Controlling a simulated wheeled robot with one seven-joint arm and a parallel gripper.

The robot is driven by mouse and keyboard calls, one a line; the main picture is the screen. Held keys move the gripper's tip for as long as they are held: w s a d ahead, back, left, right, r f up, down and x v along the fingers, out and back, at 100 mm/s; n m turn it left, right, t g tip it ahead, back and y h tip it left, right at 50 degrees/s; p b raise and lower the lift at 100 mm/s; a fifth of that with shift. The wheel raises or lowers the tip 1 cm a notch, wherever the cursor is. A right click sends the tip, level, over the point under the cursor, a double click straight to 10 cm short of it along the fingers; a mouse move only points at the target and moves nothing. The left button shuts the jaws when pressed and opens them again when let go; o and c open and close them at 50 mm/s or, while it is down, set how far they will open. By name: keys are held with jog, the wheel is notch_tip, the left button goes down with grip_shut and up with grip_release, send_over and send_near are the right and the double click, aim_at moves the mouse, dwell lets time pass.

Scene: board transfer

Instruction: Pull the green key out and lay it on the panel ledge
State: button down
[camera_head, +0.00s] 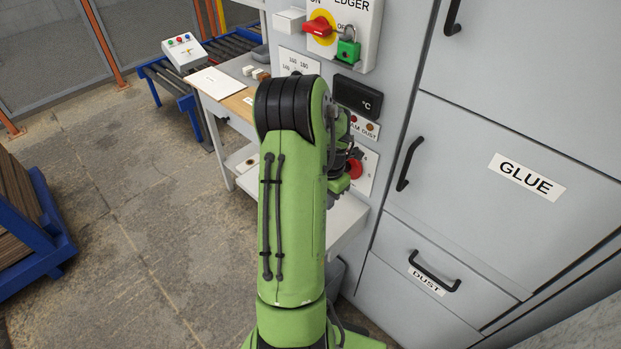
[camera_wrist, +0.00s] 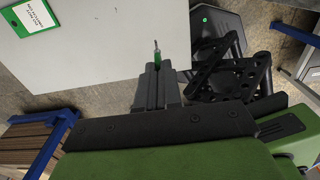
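In the wrist view my gripper (camera_wrist: 158,80) is shut on the green key (camera_wrist: 157,59). The key's thin metal shaft sticks out past the fingertips. Behind the key is the pale grey panel ledge (camera_wrist: 100,50); the key shows over its right part, and its height above the surface is hard to tell. In the head view the ledge (camera_head: 345,218) juts out below the panel, partly behind my green arm. The arm hides the key there, and my gripper's fingertips do not show clearly.
A green-and-white card (camera_wrist: 38,18) lies on the ledge. On the panel are a red switch (camera_head: 318,27), a green padlock (camera_head: 348,50), a dark display (camera_head: 357,96) and a red button (camera_head: 354,169) close to my wrist. Grey cabinet doors with black handles (camera_head: 409,163) stand at right.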

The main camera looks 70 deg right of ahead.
jog(key=shift+f, duration=0.1)
notch_tip(320, 180, down, 7)
jog(key=b, duration=0.6)
jog(key=c, duration=1.2)
grip_release()
notch_tip(320, 180, up, 16)
jog(key=p, duration=0.3)
jog(key=shift+f, duration=0.1)
